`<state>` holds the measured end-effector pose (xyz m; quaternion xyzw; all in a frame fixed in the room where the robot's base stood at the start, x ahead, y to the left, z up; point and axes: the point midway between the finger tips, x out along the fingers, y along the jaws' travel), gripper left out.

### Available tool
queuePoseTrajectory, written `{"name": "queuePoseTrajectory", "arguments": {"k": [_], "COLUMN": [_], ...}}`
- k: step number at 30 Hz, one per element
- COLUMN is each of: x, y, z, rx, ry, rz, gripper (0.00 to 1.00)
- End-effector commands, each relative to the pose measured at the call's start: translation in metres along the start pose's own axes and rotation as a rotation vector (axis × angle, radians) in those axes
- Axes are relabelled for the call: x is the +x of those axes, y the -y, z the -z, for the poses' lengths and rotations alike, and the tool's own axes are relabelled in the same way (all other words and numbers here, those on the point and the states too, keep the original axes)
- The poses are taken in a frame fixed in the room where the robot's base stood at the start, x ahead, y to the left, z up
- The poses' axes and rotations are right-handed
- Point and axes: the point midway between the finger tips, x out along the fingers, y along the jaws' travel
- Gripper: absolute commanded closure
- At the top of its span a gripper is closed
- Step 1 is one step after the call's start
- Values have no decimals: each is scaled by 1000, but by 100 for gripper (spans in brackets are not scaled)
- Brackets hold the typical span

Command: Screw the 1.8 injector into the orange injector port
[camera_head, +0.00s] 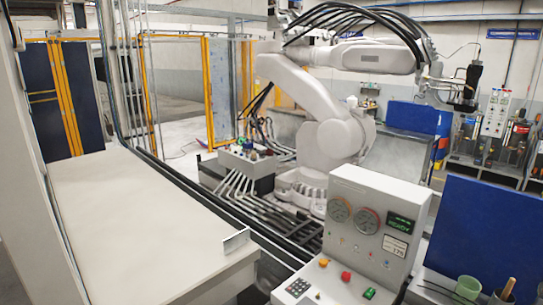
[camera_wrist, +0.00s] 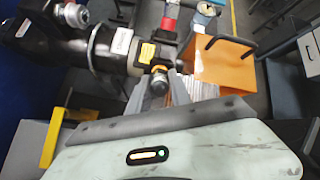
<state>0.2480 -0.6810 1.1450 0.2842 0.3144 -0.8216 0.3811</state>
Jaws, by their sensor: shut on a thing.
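In the wrist view, my gripper (camera_wrist: 159,92) is shut on a small silvery piece with a dark, orange-edged top, which I take to be the injector (camera_wrist: 158,83). Its 1.8 marking cannot be read. It is right below an orange fitting (camera_wrist: 147,53), likely the orange injector port, on a black cylindrical tool (camera_wrist: 108,48). The injector's top appears very close to this fitting; whether they touch or the thread is engaged, I cannot tell. In the head view, a large white robot arm (camera_head: 320,100) carries a black tool (camera_head: 466,90) at upper right. My gripper is not visible there.
An orange box-like part (camera_wrist: 222,70) with a dark handle is close right of the gripper. A silver knob (camera_wrist: 76,14) and a red fitting (camera_wrist: 170,25) are nearby. In the head view, a control console (camera_head: 375,230) and a long pale bench (camera_head: 130,220) flank the track.

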Motion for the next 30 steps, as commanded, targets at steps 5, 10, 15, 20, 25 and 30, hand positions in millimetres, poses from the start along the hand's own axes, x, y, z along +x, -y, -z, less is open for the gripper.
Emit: {"name": "queuePoseTrajectory", "arguments": {"k": [5,10,15,20,25,30], "x": [0,1,1,1,1,1], "y": [0,0,0,0,0,0], "z": [0,0,0,0,0,0], "rx": [362,722,948,971,969,1060], "ry": [-1,-1,-1,-1,-1,-1], "rz": [-1,-1,0,0,0,0], "gripper": [100,100,100,100,100,100]}}
